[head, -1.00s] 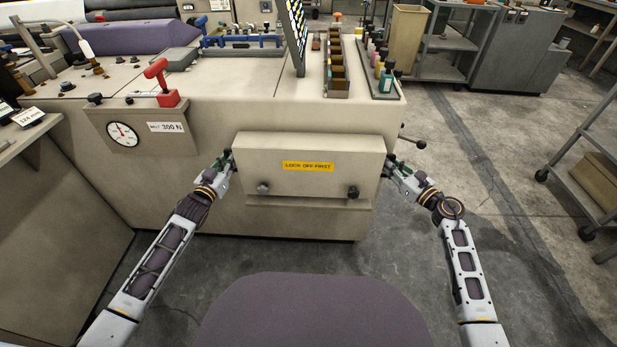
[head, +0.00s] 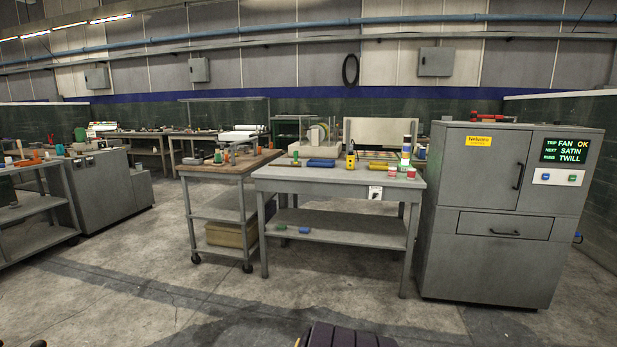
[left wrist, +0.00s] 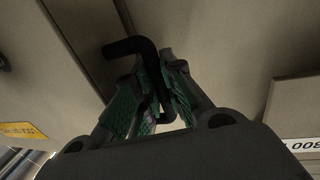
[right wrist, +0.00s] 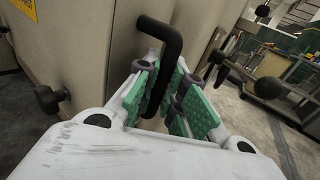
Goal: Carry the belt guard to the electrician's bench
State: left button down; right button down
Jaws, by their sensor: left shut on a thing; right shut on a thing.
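The cream belt guard (right wrist: 90,60) shows in the right wrist view with a black knob on its face and part of a yellow label. It also shows in the left wrist view (left wrist: 40,75), with its yellow label at lower left. My left gripper (left wrist: 158,85) is shut on a black bent handle at the guard's side. My right gripper (right wrist: 165,85) is shut on the black handle at the other side. Neither gripper shows in the head view. A grey bench (head: 320,185) with a socket sign on its front edge, apparently the electrician's bench, stands mid-room, with tools on top.
A wheeled trolley (head: 218,211) stands against the bench's left side, a grey cabinet (head: 470,260) close to its right. Another grey cabinet (head: 105,195) and shelf stand at left. The floor (head: 250,310) before the bench is clear. The loom's white force label (left wrist: 302,145) shows in the left wrist view.

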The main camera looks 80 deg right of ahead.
aim_at(315, 172)
jog(key=k+l+z, duration=0.1)
jog(key=k+l, duration=0.2)
jog(key=l, duration=0.2)
jog(key=i+l+z, duration=0.2)
jog(key=l+z, duration=0.3)
jog(key=i+l+z, duration=0.7)
jog(key=l+z, duration=0.25)
jog(key=i+l+z, duration=0.15)
jog(key=i+z, duration=0.65)
jog(key=z, duration=0.15)
